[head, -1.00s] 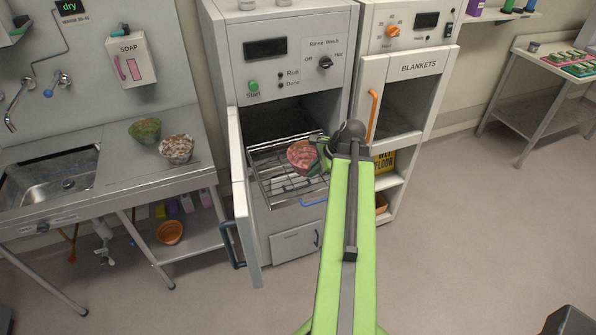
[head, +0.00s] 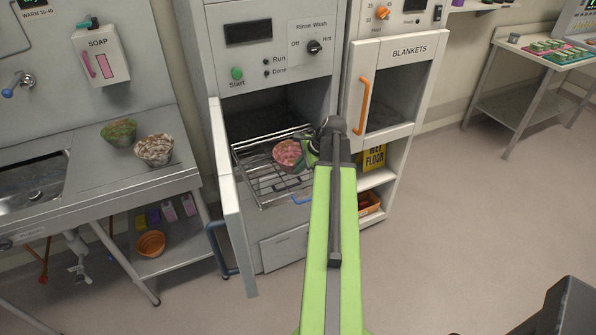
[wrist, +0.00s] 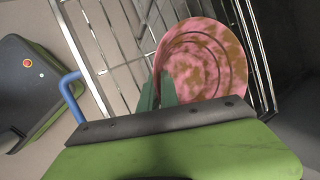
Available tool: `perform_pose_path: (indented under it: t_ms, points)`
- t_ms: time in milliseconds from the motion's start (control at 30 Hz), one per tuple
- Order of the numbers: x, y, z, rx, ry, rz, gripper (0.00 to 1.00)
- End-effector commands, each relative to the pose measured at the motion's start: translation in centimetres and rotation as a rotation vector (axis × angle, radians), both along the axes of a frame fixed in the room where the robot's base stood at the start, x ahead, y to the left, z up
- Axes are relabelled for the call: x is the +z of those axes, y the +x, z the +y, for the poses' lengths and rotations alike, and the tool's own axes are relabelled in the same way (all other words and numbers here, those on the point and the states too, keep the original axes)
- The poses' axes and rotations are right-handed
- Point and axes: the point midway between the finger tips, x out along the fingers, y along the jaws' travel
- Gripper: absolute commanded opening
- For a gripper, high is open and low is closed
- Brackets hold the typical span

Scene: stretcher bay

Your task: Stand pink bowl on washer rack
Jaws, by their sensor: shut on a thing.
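The pink bowl (head: 288,154), blotched with brown, is at my gripper (head: 308,155) over the washer rack (head: 266,186). In the wrist view the bowl (wrist: 205,62) is tilted, with its round face toward the camera. My gripper's green fingers (wrist: 157,92) are shut on the bowl's near rim. The wire rack (wrist: 120,45) is pulled out of the open washer and lies behind the bowl. I cannot tell whether the bowl touches the rack's wires.
The washer door (head: 233,200) stands open at the left of the rack. A green bowl (head: 118,132) and a pale speckled bowl (head: 154,149) stand on the sink counter. An orange bowl (head: 151,243) is on the shelf below. The blankets cabinet (head: 392,90) is at the right.

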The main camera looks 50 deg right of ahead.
Motion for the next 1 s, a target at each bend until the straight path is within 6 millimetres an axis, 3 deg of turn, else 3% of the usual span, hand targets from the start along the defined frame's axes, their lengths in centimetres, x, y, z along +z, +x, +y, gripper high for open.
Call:
perform_pose_path:
  t_ms: [133,333,733,1000]
  points:
    - [-0.3,0.1,0.1,0.001,0.000,0.000,0.00]
    - [-0.2,0.0,0.1,0.001,0.000,0.000,0.27]
    - [0.5,-0.1,0.0,0.000,0.000,0.000,0.27]
    - [5.1,-2.3,-0.5,-0.002,0.000,0.000,0.27]
